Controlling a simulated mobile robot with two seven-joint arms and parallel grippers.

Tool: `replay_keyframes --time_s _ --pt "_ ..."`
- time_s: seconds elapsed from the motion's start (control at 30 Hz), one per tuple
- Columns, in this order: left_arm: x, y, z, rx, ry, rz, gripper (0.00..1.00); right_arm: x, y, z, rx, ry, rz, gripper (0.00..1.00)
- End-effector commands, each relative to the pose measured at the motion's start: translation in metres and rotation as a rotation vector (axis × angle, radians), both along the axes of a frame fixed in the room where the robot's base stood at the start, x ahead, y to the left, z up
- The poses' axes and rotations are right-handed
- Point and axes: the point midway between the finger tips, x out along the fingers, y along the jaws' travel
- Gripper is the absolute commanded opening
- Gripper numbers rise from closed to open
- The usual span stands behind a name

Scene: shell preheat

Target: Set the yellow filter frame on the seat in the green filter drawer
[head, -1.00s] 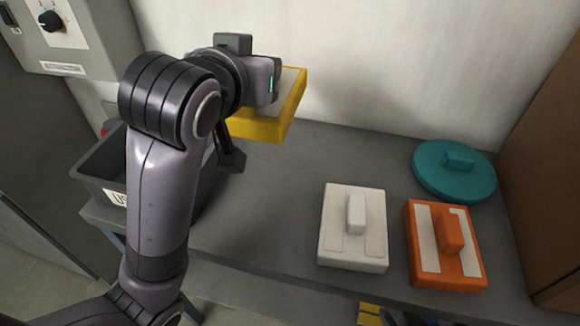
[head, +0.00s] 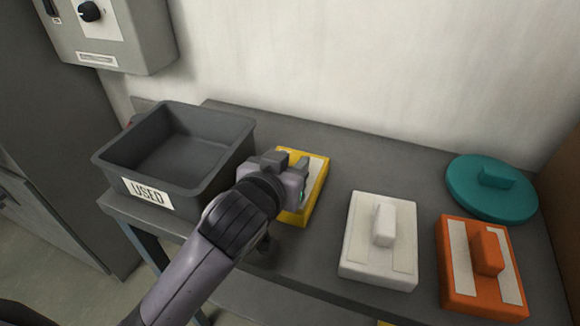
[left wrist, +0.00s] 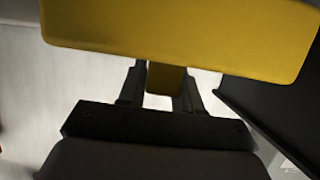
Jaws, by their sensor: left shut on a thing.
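The yellow filter frame (head: 314,190) is a flat yellow block with pale strips on its face, between the dark bin and the white block in the head view. My left gripper (head: 290,183) is shut on its handle; the left wrist view shows the two fingers (left wrist: 160,88) on either side of the yellow handle, with the frame's yellow body (left wrist: 180,35) beyond. In the head view the gripper covers part of the frame, and I cannot tell whether it touches the grey table. The green filter drawer is not in view. My right gripper is not in view.
A dark bin labelled USED (head: 150,193) stands left of the frame on the grey table (head: 300,255). A white block (head: 360,255), an orange block (head: 457,270) and a teal disc (head: 468,205) lie to the right. A grey control box (head: 135,35) hangs upper left.

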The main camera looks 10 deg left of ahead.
Motion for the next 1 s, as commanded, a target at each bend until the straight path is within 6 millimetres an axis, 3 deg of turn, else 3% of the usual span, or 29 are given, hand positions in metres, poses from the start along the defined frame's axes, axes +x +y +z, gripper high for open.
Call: replay_keyframes --time_s 0.4,0.43,0.5,1.0 --pt "0.0002 -0.0001 -0.0050 -0.002 -0.005 -0.001 0.00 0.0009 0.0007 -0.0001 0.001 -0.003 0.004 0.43" --pt "0.0001 -0.0001 -0.0063 0.000 -0.002 0.000 0.37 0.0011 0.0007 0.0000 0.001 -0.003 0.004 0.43" --pt "0.0001 -0.0001 -0.0058 0.000 -0.002 0.000 0.59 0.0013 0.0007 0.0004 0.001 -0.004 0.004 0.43" --pt "0.0015 0.0007 0.0007 -0.001 -0.001 -0.001 0.59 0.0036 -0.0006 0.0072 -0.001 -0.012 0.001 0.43"
